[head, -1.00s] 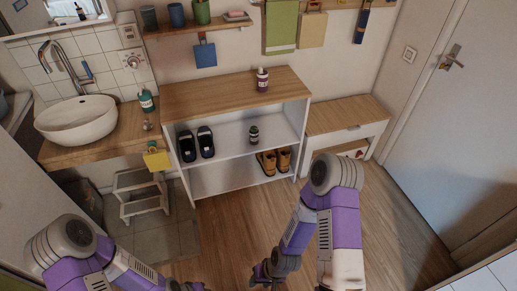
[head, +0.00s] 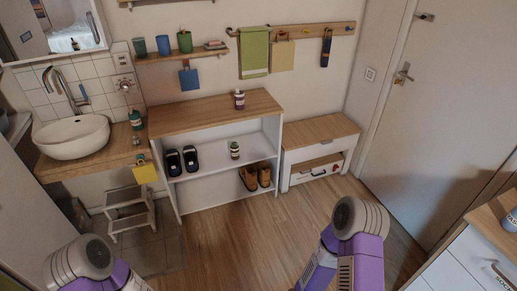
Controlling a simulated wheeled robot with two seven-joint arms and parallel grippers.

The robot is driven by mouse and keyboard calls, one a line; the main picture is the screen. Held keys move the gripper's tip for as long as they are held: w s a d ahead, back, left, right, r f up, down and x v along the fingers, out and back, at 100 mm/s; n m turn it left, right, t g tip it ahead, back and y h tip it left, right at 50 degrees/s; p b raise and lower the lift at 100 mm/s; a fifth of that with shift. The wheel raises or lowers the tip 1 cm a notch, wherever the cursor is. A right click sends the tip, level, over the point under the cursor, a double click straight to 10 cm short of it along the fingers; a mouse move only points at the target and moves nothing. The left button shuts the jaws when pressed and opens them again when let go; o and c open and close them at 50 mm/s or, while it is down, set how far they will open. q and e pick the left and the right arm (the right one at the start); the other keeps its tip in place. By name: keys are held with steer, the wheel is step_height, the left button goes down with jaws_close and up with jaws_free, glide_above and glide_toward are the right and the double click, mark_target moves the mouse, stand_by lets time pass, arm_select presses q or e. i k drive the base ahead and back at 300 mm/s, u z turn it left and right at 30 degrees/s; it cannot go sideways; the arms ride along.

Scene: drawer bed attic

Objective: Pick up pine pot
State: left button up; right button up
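I cannot tell for certain which thing is the pine pot. Small labelled containers show in the head view: a dark one with a white label (head: 239,100) on top of the shelf unit, and another (head: 235,150) on its middle shelf. A blue-grey container (head: 510,217) stands on the cabinet at the right edge, partly cut off. Only upper parts of both my arms show at the bottom. Both grippers are outside the view.
The open shelf unit (head: 177,115) holds dark slippers (head: 182,160) and brown boots (head: 255,176). A low bench (head: 318,132) has its drawer partly open. A white cabinet (head: 450,270) stands at right. A step stool (head: 128,210) stands under the sink counter. The wooden floor (head: 235,235) is clear.

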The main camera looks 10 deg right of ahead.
mark_target(234, 151)
steer(key=z, duration=0.75)
steer(key=i, duration=1.8)
steer(key=u, duration=0.9)
steer(key=i, duration=1.15)
steer(key=u, duration=1.2)
